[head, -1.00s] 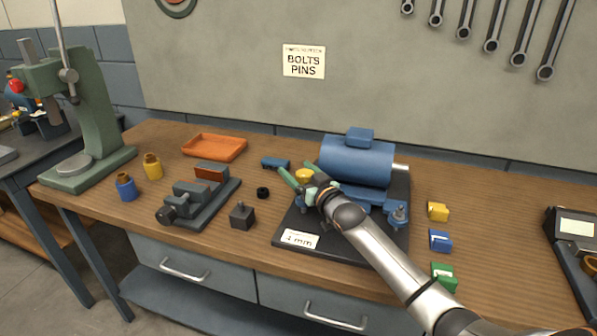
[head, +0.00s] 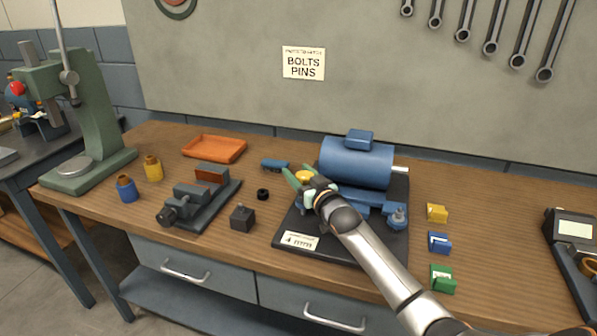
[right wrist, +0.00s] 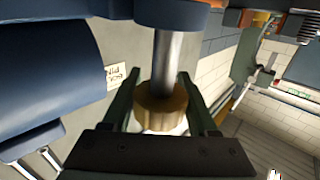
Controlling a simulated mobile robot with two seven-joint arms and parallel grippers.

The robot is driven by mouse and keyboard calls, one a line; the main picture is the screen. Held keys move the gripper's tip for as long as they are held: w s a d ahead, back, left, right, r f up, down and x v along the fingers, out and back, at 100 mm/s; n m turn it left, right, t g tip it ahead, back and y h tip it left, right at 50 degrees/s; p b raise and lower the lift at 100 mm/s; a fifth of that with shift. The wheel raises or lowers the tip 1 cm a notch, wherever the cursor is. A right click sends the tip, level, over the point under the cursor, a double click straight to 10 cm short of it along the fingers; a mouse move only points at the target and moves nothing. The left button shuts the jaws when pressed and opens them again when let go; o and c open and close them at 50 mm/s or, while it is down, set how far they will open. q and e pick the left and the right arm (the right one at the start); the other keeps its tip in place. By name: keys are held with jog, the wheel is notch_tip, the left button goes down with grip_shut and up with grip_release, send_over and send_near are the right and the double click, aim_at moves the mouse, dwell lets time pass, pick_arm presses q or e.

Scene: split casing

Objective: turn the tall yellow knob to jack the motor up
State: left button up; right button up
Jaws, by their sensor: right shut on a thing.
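The blue motor (head: 357,162) sits on a black base plate (head: 345,250) on the bench; it fills the left of the right wrist view (right wrist: 45,65). The yellow knob (head: 304,176) stands at the motor's left side. My right gripper (head: 301,181) is shut on it, with a green finger on either side. In the right wrist view the ridged knob (right wrist: 160,107) lies between the fingers, in line with a steel shaft (right wrist: 167,62). A white label (head: 300,241) on the plate's front reads about 4 mm. My left gripper is out of view.
A dark vise (head: 200,195), a black block (head: 242,217), an orange tray (head: 214,148) and yellow and blue bottles stand left of the plate. Yellow, blue and green blocks (head: 441,278) lie to its right. A green press (head: 95,130) stands far left.

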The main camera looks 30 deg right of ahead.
dwell(0.3)
jog(key=o, duration=1.4)
jog(key=shift+c, duration=0.2)
jog(key=shift+s, duration=0.15)
jog(key=s+a, duration=0.1)
jog(key=s, duration=1.1)
jog(key=shift+s, duration=0.15)
